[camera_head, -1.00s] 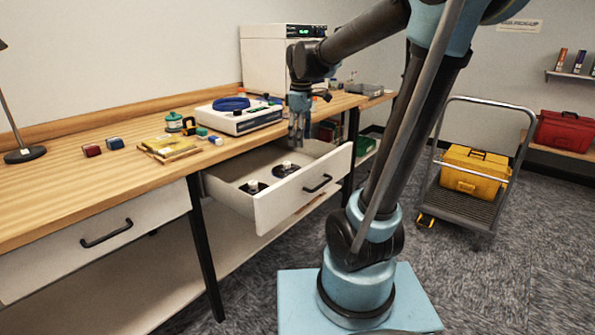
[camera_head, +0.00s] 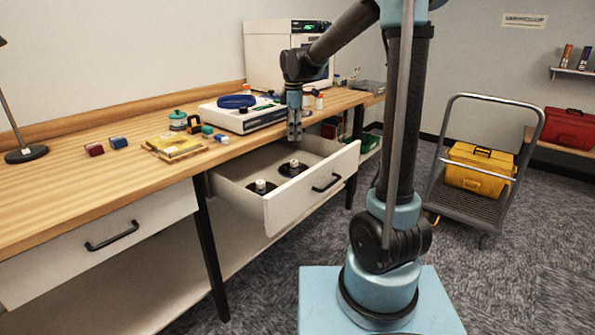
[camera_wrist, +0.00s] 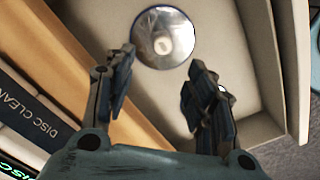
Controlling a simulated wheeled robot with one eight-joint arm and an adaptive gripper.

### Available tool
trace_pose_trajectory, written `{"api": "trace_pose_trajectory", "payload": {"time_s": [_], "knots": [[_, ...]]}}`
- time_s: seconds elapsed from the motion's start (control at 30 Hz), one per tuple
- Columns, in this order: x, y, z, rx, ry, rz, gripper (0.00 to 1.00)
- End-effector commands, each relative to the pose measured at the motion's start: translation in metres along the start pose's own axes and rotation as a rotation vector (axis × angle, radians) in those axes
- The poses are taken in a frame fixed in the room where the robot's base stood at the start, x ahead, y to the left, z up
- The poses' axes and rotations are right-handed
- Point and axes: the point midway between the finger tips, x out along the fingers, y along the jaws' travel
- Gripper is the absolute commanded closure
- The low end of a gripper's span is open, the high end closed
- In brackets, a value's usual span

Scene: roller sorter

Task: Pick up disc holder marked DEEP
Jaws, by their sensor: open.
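An open white drawer (camera_head: 313,203) holds two dark round disc holders with pale centre knobs. The front holder (camera_head: 261,188) lies nearer the drawer's left side, and the rear holder (camera_head: 293,168) lies further back. No marking on either can be read, so I cannot tell which is DEEP. My gripper (camera_head: 294,138) points down above the drawer's back part, near the rear holder. In the wrist view my gripper (camera_wrist: 162,68) is open with nothing between its fingers. A shiny round disc with a pale knob (camera_wrist: 163,37) shows just beyond the fingertips, apart from them.
The wooden bench edge (camera_head: 110,203) runs beside the drawer. A white machine with a blue ring (camera_head: 240,119) and a yellow pad (camera_head: 175,147) stand on the bench. In the wrist view a dark item lettered "DISC CLEAN" (camera_wrist: 42,118) lies at the left. Open floor lies right of the drawer.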

Motion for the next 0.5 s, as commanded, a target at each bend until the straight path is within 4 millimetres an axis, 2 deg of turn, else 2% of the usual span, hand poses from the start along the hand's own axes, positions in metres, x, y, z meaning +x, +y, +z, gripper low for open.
{"api": "trace_pose_trajectory", "payload": {"time_s": [0.3,0.5], "knots": [[0.054,-0.001,-0.001,0.0,0.0,0.0,0.5],[0.075,-0.001,0.0,0.001,0.0,0.0,0.5]]}}
